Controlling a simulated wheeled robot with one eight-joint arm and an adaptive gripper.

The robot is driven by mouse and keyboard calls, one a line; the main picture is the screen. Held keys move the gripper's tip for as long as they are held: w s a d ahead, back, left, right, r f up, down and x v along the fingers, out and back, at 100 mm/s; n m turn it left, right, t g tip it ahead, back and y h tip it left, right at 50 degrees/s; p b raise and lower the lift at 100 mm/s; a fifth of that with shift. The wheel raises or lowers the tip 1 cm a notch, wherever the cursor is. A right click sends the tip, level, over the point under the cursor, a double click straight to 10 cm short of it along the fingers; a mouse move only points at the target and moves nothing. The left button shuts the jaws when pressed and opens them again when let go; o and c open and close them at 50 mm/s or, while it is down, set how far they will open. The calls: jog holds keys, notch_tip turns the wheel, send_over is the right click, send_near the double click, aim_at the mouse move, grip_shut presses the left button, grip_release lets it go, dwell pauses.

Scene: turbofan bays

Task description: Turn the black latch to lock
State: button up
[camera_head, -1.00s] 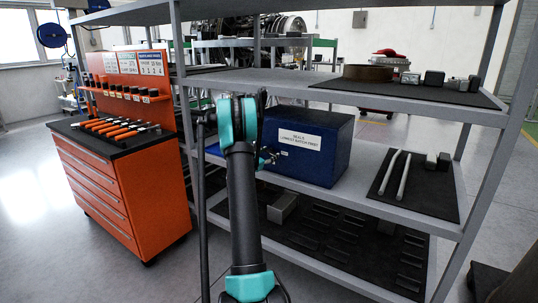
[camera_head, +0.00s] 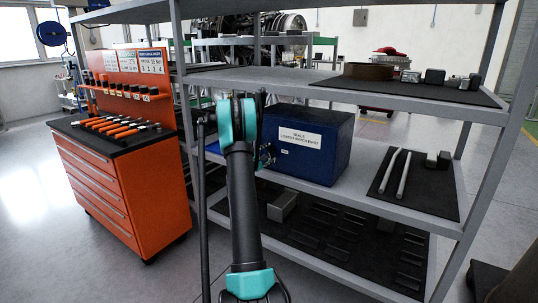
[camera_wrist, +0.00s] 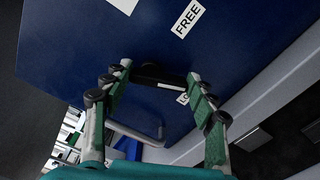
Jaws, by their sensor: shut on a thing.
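The black latch (camera_wrist: 158,75) is a short dark bar on the blue face of a box, seen in the wrist view. It lies nearly level in that view, between my fingertips. My gripper (camera_wrist: 157,71) is shut on the latch, one finger at each end. A white label reading FREE (camera_wrist: 188,18) is above and right of the latch. A second label (camera_wrist: 183,99), partly hidden by a finger and starting with LO, is below right. In the head view the blue box (camera_head: 318,158) stands on the middle shelf, with my gripper (camera_head: 266,156) at its left side; the latch is hidden there.
The box sits on a grey shelf rack (camera_head: 400,204); an upper shelf (camera_head: 260,78) runs above my gripper. A mat with two pale rods (camera_head: 402,174) lies right of the box. An orange tool cabinet (camera_head: 125,190) stands left. A grey U-shaped handle (camera_wrist: 140,134) shows below the latch.

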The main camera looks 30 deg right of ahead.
jog(key=shift+w+a+f+m, duration=0.1)
jog(key=shift+m, duration=1)
jog(key=shift+w+f+m, duration=0.1)
jog(key=shift+m, duration=1)
jog(key=o, duration=1.1)
jog(key=v, duration=1.2)
jog(key=shift+s, duration=0.1)
